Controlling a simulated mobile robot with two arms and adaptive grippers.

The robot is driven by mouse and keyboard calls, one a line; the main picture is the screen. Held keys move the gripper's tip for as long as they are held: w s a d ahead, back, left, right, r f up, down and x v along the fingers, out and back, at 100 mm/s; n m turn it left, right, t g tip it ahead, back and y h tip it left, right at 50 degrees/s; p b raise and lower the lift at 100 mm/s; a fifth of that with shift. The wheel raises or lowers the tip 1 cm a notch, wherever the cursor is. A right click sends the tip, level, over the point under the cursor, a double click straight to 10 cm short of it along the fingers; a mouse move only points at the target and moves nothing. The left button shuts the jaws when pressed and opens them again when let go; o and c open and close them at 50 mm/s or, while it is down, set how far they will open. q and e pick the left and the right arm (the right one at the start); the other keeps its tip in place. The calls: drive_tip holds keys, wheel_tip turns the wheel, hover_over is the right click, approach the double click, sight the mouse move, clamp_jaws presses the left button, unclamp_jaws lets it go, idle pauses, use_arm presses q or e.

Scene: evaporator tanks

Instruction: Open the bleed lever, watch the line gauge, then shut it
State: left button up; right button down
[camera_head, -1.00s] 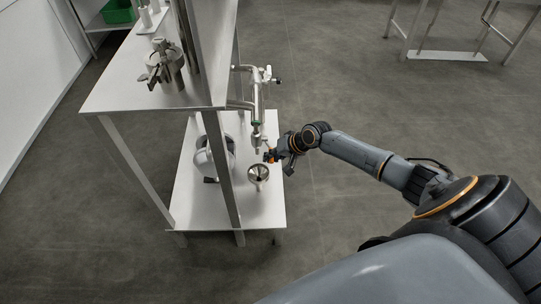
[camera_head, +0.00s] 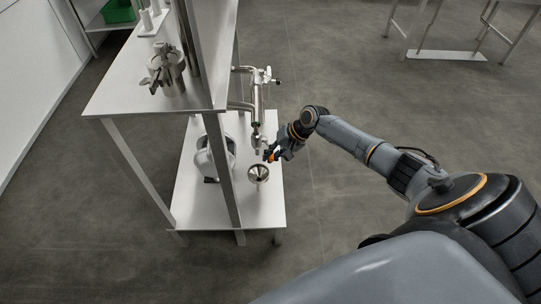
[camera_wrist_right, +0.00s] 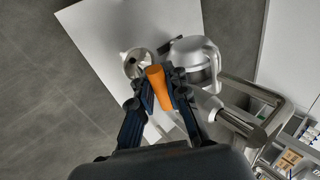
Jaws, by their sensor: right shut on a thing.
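The bleed lever (camera_wrist_right: 157,87) has an orange grip. In the right wrist view it lies between the two dark fingers of my right gripper (camera_wrist_right: 159,91), which are shut on it. In the head view, my right gripper (camera_head: 271,153) is at the lower end of the steel pipe assembly (camera_head: 257,105). The orange grip is small there and its exact angle is hard to tell. A gauge face cannot be made out in either view. My left gripper is not in view.
A steel funnel (camera_head: 258,173) stands on the lower shelf (camera_head: 262,214), just below my right gripper. A rounded metal vessel (camera_wrist_right: 195,58) is beside it. The rack's upper shelf (camera_head: 120,92) and posts are left of the pipes. Open floor is to the right.

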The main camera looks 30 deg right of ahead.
drive_tip(key=c, duration=1.6)
unclamp_jaws()
drive_tip(key=shift+d, duration=0.25)
drive_tip(key=shift+s+r, duration=0.1)
drive_tip(key=shift+s, duration=0.05)
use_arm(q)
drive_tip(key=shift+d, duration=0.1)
use_arm(e)
drive_tip(key=v, duration=1.2)
